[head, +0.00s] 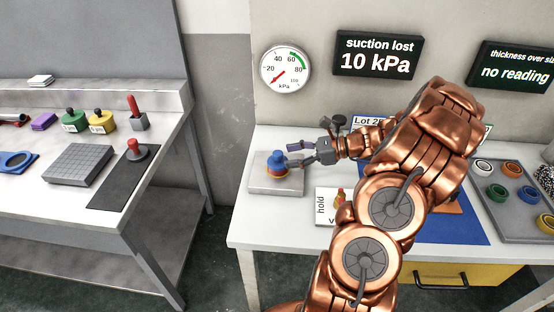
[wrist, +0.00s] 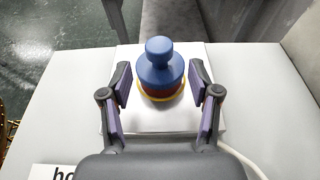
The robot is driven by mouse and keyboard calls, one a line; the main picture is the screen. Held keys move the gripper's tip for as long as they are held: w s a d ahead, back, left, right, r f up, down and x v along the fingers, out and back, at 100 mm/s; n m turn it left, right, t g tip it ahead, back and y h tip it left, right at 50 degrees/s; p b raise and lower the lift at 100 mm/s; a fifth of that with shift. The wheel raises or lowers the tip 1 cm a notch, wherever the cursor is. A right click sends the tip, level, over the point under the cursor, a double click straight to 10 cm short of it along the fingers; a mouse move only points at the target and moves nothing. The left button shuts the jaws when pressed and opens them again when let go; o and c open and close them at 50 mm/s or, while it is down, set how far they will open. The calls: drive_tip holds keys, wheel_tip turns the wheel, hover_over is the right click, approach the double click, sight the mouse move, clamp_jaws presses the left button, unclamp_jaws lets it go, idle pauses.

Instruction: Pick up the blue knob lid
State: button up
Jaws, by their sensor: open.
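The blue knob lid (head: 277,161) sits on top of a low stack with red and yellow below it, on a light square plate (head: 262,186) at the left of the white table. In the wrist view the blue knob lid (wrist: 159,67) is upright, with its round knob on top. My gripper (head: 290,155) is open. In the wrist view its two purple-padded fingers (wrist: 163,90) stand on either side of the lid's near part, with gaps on both sides. The underside of the lid is hidden.
A card reading "hold" (head: 320,207) lies right of the plate, with a small red-and-yellow item on it. A grey tray of coloured rings (head: 511,222) is at the right. A separate bench (head: 140,178) stands left across a gap. A gauge (head: 285,68) hangs on the wall.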

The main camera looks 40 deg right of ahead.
sight(281, 153)
drive_tip(key=w+a, duration=0.2)
drive_tip(key=a, duration=0.1)
drive_tip(key=shift+w+p, duration=0.2)
drive_tip(key=shift+p, duration=0.15)
drive_tip(key=shift+w+a+f, duration=0.25)
drive_tip(key=shift+w+f, duration=0.05)
drive_tip(key=shift+c, duration=0.5)
clamp_jaws()
